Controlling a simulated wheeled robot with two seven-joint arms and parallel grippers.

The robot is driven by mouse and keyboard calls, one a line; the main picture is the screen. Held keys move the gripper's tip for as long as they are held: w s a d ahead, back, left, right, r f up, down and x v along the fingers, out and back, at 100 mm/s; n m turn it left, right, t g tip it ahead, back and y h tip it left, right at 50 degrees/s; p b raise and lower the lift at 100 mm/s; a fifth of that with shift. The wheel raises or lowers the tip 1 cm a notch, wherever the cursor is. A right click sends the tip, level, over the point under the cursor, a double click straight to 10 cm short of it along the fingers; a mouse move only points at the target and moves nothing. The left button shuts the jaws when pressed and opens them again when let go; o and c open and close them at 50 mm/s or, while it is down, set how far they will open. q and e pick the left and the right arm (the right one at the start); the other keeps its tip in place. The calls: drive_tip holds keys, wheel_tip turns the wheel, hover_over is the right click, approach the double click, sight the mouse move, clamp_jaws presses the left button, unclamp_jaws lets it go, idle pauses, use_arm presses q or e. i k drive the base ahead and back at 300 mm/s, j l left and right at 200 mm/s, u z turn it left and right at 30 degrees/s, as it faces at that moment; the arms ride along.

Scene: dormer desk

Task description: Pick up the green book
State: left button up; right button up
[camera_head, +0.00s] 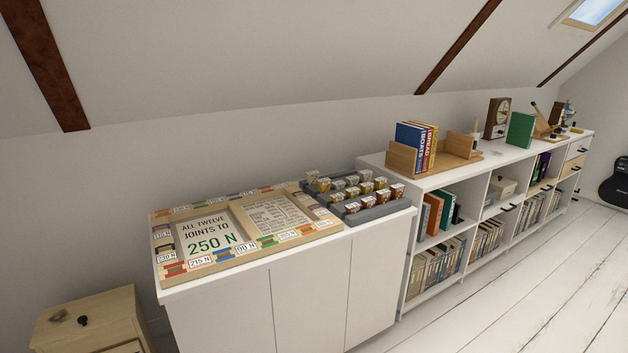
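A green book (520,130) stands upright on top of the long white shelf unit (500,163), toward its far right part. Its broad green cover faces me. A wooden easel-like object stands just behind and to its right, and a clock stands behind it to the left. Other green spines show in the shelf compartment below the wooden book holder. Neither of my grippers shows in the head view.
A wooden holder (402,158) with several books stands at the near end of the shelf top. A white cabinet (310,300) bears a sign board (240,235) and a grey tiered rack (376,212) of small jars. The white plank floor (520,300) in front is clear. The sloped ceiling hangs low behind.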

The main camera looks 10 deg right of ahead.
sight(521, 127)
drive_tip(key=i+l+z, duration=0.1)
drive_tip(key=i+z, duration=0.15)
drive_tip(key=z, duration=0.15)
drive_tip(key=i+z, duration=0.25)
drive_tip(key=z, duration=0.15)
drive_tip(key=i+z, duration=0.35)
drive_tip(key=i+j+z, duration=0.1)
drive_tip(key=z, duration=0.3)
drive_tip(key=i+l+z, duration=0.15)
drive_tip(key=i+z, duration=0.2)
drive_tip(key=i, duration=0.3)
drive_tip(key=i+z, duration=0.3)
drive_tip(key=i, duration=0.35)
drive_tip(key=i+l+u, duration=0.1)
drive_tip(key=i+u, duration=0.15)
drive_tip(key=i, duration=0.15)
drive_tip(key=i+l+u, duration=0.25)
drive_tip(key=i, duration=0.15)
drive_tip(key=i+l+u, duration=0.25)
drive_tip(key=i, duration=0.15)
